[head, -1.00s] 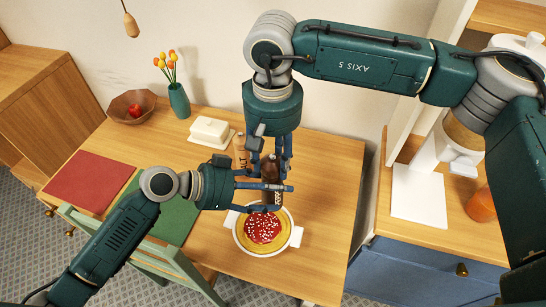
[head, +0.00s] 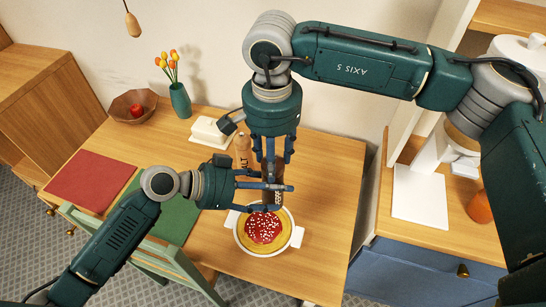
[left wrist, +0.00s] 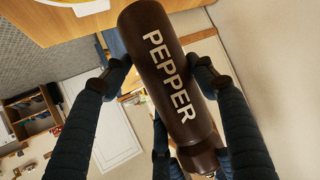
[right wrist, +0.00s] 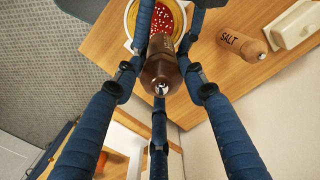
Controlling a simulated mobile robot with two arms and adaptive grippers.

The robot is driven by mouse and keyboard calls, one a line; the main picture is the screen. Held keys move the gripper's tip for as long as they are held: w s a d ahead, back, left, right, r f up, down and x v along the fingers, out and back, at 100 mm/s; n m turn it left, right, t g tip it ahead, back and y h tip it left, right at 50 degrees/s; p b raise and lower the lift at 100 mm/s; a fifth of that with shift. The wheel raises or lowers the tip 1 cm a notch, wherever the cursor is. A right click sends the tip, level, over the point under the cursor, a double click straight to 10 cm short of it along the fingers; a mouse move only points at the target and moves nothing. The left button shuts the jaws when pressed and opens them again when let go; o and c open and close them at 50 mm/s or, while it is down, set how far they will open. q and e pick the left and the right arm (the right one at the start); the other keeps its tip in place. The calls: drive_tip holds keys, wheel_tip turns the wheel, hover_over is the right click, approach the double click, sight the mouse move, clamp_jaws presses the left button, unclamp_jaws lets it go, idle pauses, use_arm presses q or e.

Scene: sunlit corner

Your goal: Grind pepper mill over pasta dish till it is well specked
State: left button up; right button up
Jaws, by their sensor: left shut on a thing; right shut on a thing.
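The dark brown pepper mill (head: 270,190) is upright above the far rim of the pasta dish (head: 241,238). The dish is a white, two-handled bowl with yellow pasta, red sauce and white specks. My left gripper (head: 268,186) comes in from the left and is shut around the mill's body. The lettering PEPPER shows on the mill in the left wrist view (left wrist: 165,65). My right gripper (head: 272,155) comes down from above and is shut on the mill's top. The right wrist view shows the mill's knob end (right wrist: 160,80) between its fingers, with the dish (right wrist: 130,22) beyond.
A wooden salt mill (head: 243,150) stands close behind my grippers, with a white butter dish (head: 209,130) to its left. A green vase of tulips (head: 180,100), a fruit bowl (head: 136,108) and red (head: 88,182) and green placemats (head: 165,215) are further left. The table's right side is clear.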

drive_tip(key=shift+s+a+m, duration=0.3)
drive_tip(key=shift+a+m, duration=0.1)
drive_tip(key=shift+m, duration=0.2)
drive_tip(key=o, duration=1.1)
drive_tip(key=shift+o, duration=0.3)
drive_tip(key=shift+w+d, duration=0.1)
drive_tip(key=shift+d, duration=0.05)
wheel_tip(320, 180, up, 12)
